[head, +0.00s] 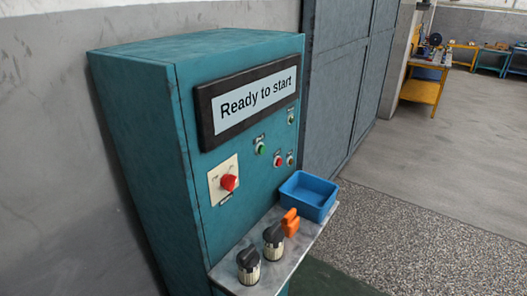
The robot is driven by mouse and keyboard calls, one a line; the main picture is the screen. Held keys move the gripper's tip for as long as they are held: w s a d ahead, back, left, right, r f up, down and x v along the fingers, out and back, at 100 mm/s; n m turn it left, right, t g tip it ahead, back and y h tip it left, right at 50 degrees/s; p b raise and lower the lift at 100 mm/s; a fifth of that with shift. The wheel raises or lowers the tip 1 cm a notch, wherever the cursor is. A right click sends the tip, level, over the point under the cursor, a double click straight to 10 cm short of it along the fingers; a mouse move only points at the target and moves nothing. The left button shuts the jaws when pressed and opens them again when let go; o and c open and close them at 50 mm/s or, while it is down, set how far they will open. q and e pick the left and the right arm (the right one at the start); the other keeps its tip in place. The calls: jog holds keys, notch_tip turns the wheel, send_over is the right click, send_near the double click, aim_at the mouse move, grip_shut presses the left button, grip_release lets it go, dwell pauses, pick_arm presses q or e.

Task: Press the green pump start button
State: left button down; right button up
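A teal control cabinet (232,222) stands against the grey wall. A green button (261,149) sits on its front below the display. The label above it is too small to read, so I cannot confirm that it is the pump start button. A second small control (291,120), perhaps greenish, sits higher to the right. The display (257,98) reads "Ready to start". Neither of my grippers is in the head view, and nothing covers the green button.
A red button (278,161) and a small control (290,160) sit right of the green button. A red rotary switch (229,182) is lower left. The shelf (271,283) holds two black-topped items (249,265), an orange piece (290,223) and a blue bin (309,195). Open floor lies right.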

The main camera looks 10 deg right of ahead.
grip_shut()
jog(key=shift+d, duration=0.1)
dwell(1.1)
